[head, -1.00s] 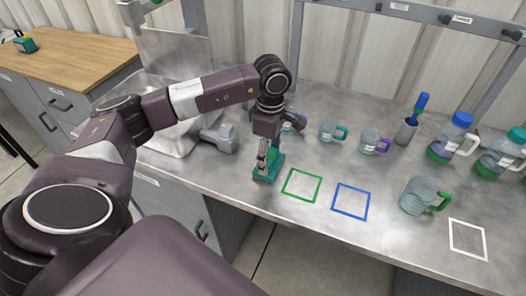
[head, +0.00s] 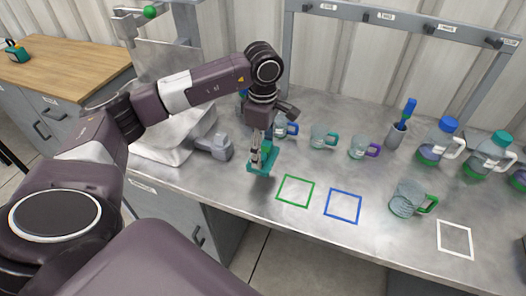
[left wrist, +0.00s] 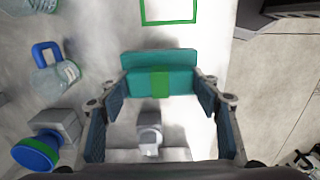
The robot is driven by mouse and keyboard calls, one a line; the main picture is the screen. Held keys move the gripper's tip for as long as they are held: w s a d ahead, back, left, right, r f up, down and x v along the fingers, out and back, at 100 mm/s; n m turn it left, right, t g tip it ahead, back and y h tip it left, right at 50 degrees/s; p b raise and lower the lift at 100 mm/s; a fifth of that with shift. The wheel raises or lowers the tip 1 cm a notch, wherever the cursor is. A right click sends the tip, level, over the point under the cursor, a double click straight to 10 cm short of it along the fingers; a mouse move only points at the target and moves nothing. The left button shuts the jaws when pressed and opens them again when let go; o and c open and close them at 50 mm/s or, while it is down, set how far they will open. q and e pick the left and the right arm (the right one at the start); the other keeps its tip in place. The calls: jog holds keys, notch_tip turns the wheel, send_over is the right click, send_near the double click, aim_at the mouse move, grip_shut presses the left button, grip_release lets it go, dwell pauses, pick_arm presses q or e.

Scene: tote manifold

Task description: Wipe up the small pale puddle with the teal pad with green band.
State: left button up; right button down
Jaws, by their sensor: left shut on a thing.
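My left gripper (head: 259,148) is shut on the teal pad with green band (head: 263,161). In the left wrist view the pad (left wrist: 132,80) sits between the fingertips, its green band (left wrist: 160,83) across the middle. In the head view the pad is tilted and appears just above the steel counter, left of the green square outline (head: 295,191). I cannot make out the small pale puddle clearly; reflections on the steel look similar. My right gripper is not in view.
Behind the pad stand a blue-handled mug (head: 283,129), a teal-handled mug (head: 322,137) and a purple-handled mug (head: 363,148). A grey fixture (head: 214,144) is to the left. A blue outline (head: 343,206), green-handled mug (head: 406,198) and white outline (head: 455,239) are to the right.

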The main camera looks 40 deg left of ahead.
pick_arm(q)
jog(key=shift+r+p, duration=0.7)
jog(key=shift+r, duration=0.8)
